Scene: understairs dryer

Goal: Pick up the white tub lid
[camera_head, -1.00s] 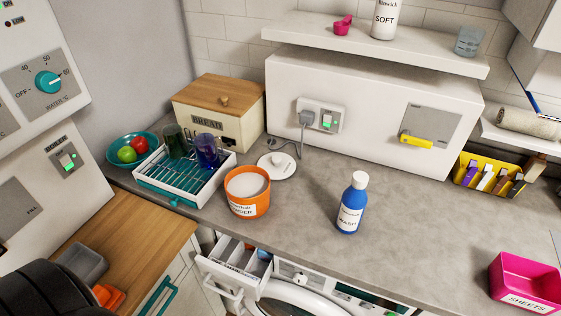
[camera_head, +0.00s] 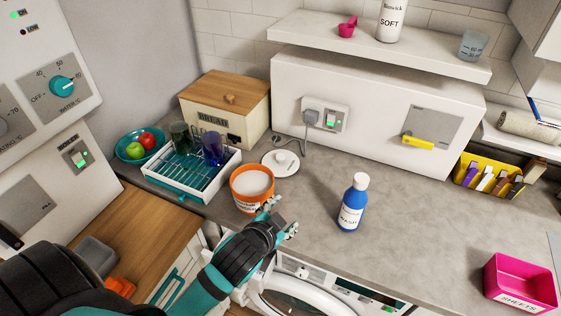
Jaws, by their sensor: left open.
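The white tub lid (camera_head: 281,162) lies flat on the grey worktop with its round knob up. It is just behind and to the right of the orange tub (camera_head: 250,192), which stands open with white powder inside. My left gripper (camera_head: 281,217) is open and empty. It is over the front of the worktop, in front of and to the right of the tub and nearer than the lid, apart from the lid. It hides part of the tub's label and the washing machine's drawer. My right gripper is not in view.
A blue wash bottle (camera_head: 352,208) stands right of the tub. A white dish rack (camera_head: 192,178) with two cups is left of it. A bread box (camera_head: 224,108) and a cable hanging from a socket (camera_head: 325,118) are behind the lid.

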